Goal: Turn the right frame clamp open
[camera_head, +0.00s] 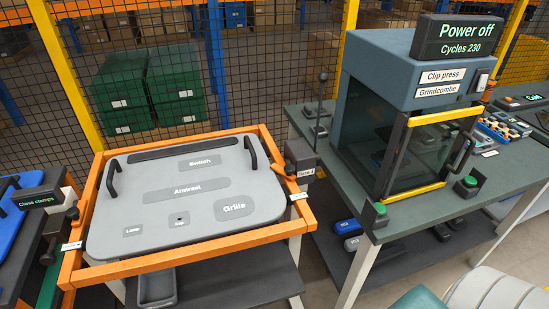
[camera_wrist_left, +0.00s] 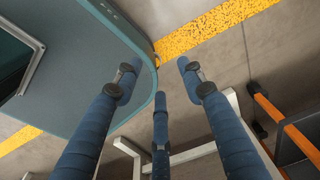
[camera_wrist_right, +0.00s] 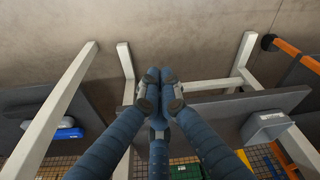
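The right frame clamp (camera_head: 300,153) is a dark block at the right side of the orange frame (camera_head: 215,247) in the head view. An orange lever (camera_head: 282,171) sticks out from it toward the left, over the frame edge. A grey panel (camera_head: 140,215) with two black handles lies in the frame. The left clamp (camera_head: 72,213) is a dark part on the opposite side. My left gripper (camera_wrist_left: 160,85) is open and empty, over the floor. My right gripper (camera_wrist_right: 155,78) has its fingers together with nothing visible between them. Neither gripper shows in the head view.
A blue-grey clip press (camera_head: 405,75) reading "Power off" stands on a bench (camera_head: 312,120) right of the frame. A thin dark post rises near the clamp. A "Close clamps" sign (camera_head: 42,201) stands left. A grey bin (camera_wrist_right: 265,125) and pale bench legs (camera_wrist_right: 60,105) show in the right wrist view.

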